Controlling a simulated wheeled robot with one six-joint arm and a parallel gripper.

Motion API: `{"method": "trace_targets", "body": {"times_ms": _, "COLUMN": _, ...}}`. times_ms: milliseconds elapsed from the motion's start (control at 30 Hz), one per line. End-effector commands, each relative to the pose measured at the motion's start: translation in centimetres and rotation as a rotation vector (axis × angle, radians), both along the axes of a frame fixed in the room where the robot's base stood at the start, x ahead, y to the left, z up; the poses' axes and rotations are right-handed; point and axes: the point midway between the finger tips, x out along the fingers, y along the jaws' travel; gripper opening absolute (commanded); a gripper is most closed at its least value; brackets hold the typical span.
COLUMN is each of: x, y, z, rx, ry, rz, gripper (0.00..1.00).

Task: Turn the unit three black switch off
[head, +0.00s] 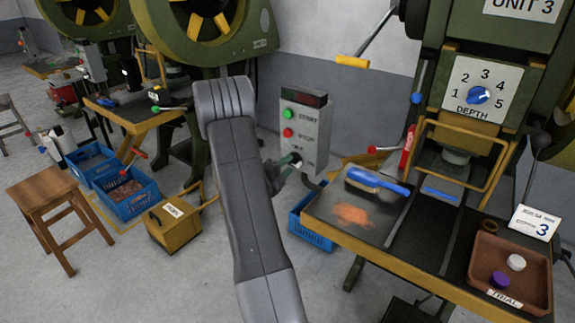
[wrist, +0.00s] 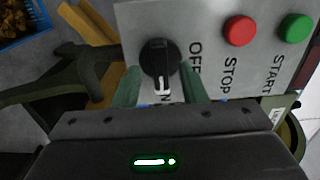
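The black switch (wrist: 160,62) is a round knob on a grey control panel (wrist: 200,14). Its white mark points down in the wrist view, toward a partly hidden label ending in N. The OFF label (wrist: 195,62) is right of the knob. In the head view the panel (head: 318,125) stands left of the unit 3 press, and the switch is hidden by my gripper. My gripper (wrist: 161,88) has its green fingers apart, one on each side of the knob's lower part. I cannot tell whether they touch it. It also shows at the panel's lower part in the head view (head: 291,162).
A red STOP button (wrist: 239,30) and a green START button (wrist: 295,28) are on the same panel. The work table (head: 335,217) with a blue brush (head: 375,182) is right of my gripper. A blue crate (head: 312,232) is below the panel.

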Motion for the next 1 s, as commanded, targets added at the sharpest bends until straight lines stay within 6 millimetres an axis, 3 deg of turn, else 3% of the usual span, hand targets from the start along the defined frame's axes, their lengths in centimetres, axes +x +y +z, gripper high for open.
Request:
{"method": "trace_targets", "body": {"times_ms": 400, "x": 0.80, "y": -0.59, "z": -0.01, "rx": -0.001, "ry": 0.000, "rz": 0.001, "gripper": 0.38}}
{"method": "trace_targets", "body": {"times_ms": 600, "x": 0.78, "y": -0.58, "z": -0.01, "rx": -0.001, "ry": 0.000, "rz": 0.000, "gripper": 0.01}}
{"method": "trace_targets", "body": {"times_ms": 1000, "x": 0.76, "y": -0.58, "z": -0.13, "rx": -0.040, "ry": 0.029, "rz": 0.000, "gripper": 0.00}}
